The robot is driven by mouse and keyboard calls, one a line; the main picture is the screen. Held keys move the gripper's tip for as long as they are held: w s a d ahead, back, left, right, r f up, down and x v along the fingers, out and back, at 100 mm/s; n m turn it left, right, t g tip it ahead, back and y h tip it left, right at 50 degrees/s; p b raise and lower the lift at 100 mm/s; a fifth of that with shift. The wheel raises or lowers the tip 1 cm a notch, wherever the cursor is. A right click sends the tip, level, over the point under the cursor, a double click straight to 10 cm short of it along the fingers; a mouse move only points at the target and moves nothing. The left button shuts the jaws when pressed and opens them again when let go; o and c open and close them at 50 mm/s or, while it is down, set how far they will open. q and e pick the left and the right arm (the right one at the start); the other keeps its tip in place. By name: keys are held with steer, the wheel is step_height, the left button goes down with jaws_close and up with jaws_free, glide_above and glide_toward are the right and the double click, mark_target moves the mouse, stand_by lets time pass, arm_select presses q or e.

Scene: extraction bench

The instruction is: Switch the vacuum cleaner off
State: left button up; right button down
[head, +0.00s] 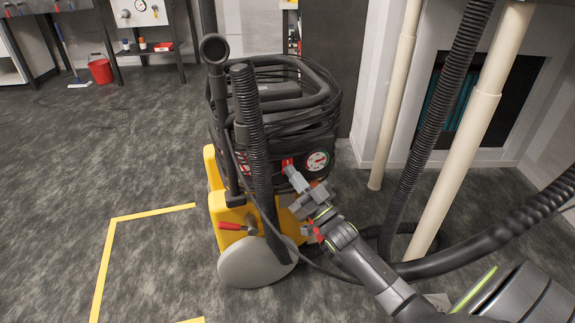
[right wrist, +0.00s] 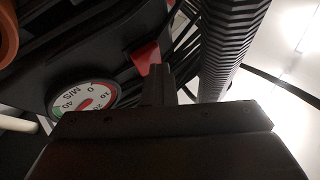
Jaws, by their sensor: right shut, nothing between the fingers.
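The vacuum cleaner (head: 228,213) stands upright in the middle of the head view, with a yellow base, black upper body and coiled black hose and cable. A red switch (head: 287,162) sits on its black front panel, left of a round dial (head: 318,160). My right gripper (head: 289,171) is shut and empty, its tips at or just in front of the red switch. In the right wrist view, the shut fingers (right wrist: 157,84) point at the red switch (right wrist: 147,57) and partly cover it. Contact and the switch's position cannot be told. My left gripper is not in view.
A red-handled lever (head: 232,226) sits low on the yellow base. Open floor (head: 75,165) with yellow tape lies to the left.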

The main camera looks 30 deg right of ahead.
steer(key=shift+s+a+r+p, duration=0.1)
steer(key=shift+s+a+p, duration=0.15)
steer(key=shift+s+p, duration=0.45)
steer(key=shift+s+a+r+p, duration=0.1)
steer(key=shift+s+a+p, duration=0.25)
steer(key=shift+s, duration=0.55)
steer(key=shift+s+a+r+p, duration=0.1)
steer(key=shift+s+a+p, duration=0.05)
steer(key=shift+s+p, duration=0.55)
steer(key=shift+s, duration=0.1)
